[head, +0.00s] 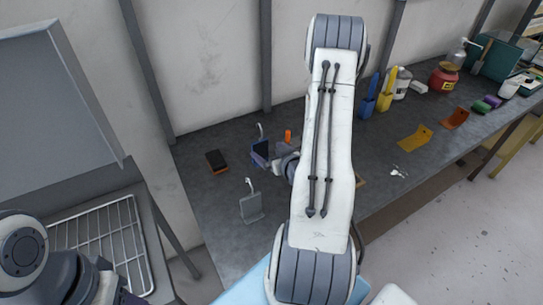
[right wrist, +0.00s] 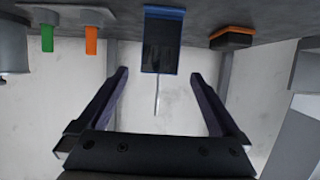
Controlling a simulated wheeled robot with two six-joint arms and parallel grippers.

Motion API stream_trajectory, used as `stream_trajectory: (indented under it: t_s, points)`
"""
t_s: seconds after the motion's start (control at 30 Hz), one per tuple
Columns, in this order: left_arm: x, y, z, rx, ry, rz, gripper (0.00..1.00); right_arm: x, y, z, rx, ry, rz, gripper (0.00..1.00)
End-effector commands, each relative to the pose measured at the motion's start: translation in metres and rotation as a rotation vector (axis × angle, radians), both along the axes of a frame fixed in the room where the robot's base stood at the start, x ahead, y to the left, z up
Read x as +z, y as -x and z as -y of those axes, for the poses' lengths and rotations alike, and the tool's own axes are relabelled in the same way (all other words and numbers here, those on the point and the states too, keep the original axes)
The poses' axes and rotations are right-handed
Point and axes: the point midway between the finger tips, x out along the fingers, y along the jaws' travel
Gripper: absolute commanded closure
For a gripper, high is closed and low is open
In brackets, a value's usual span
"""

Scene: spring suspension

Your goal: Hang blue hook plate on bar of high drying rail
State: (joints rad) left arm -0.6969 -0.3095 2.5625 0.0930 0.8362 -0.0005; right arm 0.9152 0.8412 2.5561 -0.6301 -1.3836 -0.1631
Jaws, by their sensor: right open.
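The blue hook plate (right wrist: 163,42) stands on the bench in the right wrist view, which looks upside down. It has a dark face, a blue rim and a thin hook rod. In the head view the plate (head: 262,147) is partly hidden by my right gripper (head: 259,158). In the right wrist view my right gripper (right wrist: 160,76) is open and empty. The plate is ahead, between the lines of its fingers; the hook rod points into the gap. My left arm is at the lower left of the head view; its gripper barely shows. I cannot make out the high drying rail.
A grey hook plate (head: 251,207) stands nearer on the bench. A black and orange block (head: 216,161) lies to the left and an orange piece (head: 288,136) is behind my right wrist. A wire rack (head: 103,243) is at lower left. Several bottles and tools stand farther right.

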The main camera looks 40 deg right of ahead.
Motion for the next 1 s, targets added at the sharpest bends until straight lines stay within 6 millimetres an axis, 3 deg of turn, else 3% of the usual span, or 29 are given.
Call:
stream_trajectory:
  t_s: [0.03, 0.2, 0.53, 0.67, 0.77, 0.87, 1.0]
  points:
    - [0.017, -0.001, 0.001, 0.000, 0.002, 0.002, 0.50, 0.008, 0.003, -0.001, 0.001, -0.005, -0.004, 0.00]
    - [0.033, -0.001, 0.001, 0.001, 0.002, 0.003, 0.50, 0.011, 0.012, -0.003, 0.000, -0.004, -0.004, 0.00]
    - [0.039, -0.001, 0.001, 0.002, 0.002, 0.002, 0.50, 0.009, 0.018, -0.005, 0.001, -0.002, -0.002, 0.00]
    - [0.039, -0.001, 0.001, 0.002, 0.002, 0.002, 0.50, 0.010, 0.010, -0.011, 0.030, 0.007, -0.025, 0.00]
    - [0.039, -0.001, 0.001, 0.002, 0.002, 0.002, 0.50, 0.013, -0.008, -0.033, 0.111, 0.029, -0.108, 0.00]
    - [0.039, -0.001, 0.001, 0.002, 0.002, 0.002, 0.50, 0.018, -0.029, -0.070, 0.217, 0.064, -0.239, 0.00]
    - [0.039, -0.001, 0.001, 0.002, 0.002, 0.002, 0.50, 0.038, -0.043, -0.137, 0.350, 0.118, -0.441, 0.00]
